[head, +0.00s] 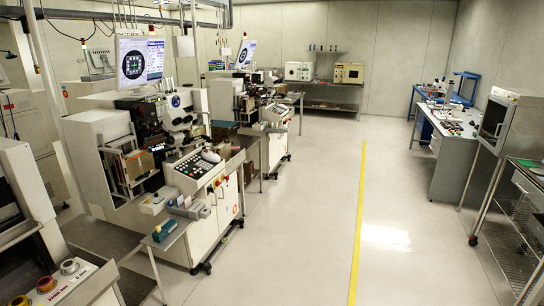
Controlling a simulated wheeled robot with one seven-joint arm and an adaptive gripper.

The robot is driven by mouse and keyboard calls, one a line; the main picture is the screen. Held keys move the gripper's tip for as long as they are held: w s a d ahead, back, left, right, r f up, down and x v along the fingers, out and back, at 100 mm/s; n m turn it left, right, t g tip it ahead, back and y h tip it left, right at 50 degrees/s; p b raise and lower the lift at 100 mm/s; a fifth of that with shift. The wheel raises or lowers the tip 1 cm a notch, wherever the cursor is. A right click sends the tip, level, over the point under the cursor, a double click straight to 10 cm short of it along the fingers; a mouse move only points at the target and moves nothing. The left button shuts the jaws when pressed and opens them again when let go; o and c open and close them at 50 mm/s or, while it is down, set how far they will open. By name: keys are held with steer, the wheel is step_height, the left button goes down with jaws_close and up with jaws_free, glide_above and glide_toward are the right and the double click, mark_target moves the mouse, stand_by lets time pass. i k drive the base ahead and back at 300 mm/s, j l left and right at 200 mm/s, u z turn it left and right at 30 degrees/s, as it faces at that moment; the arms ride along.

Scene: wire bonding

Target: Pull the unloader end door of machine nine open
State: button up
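My gripper is not in view. Several white bonding machines stand in a row on the left. The nearest whole one (205,222) has a screen, a microscope head and a sloping button panel (193,168). A brownish see-through panel (139,165) shows at its near end, between pale housings; I cannot tell if it is the unloader end door or whether it is open. A second machine (277,143) stands behind it. Part of another machine (22,190) is cut off at the left edge. I cannot read a number nine on any machine.
A small side table (160,236) juts out at the near machine's front corner. The aisle floor with a yellow line (358,215) is clear. A grey cabinet (510,122) on a wire rack and a workbench (450,160) line the right.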

mark_target(228, 206)
steer(key=i, duration=1)
steer(key=i+l+u, duration=0.1)
steer(key=i, duration=0.9)
steer(key=i+l+u, duration=0.1)
steer(key=i+u, duration=0.35)
steer(key=i+l+u, duration=0.2)
steer(key=i+u, duration=0.15)
steer(key=u, duration=0.15)
steer(key=i+l+u, duration=0.3)
steer(key=u, duration=0.15)
steer(key=i+l+u, duration=0.25)
steer(key=l+u, duration=0.25)
steer(key=i+l+u, duration=0.15)
steer(key=l+u, duration=0.3)
steer(key=l, duration=0.15)
steer(key=l+u, duration=0.45)
steer(key=l, duration=0.15)
steer(key=i, duration=0.05)
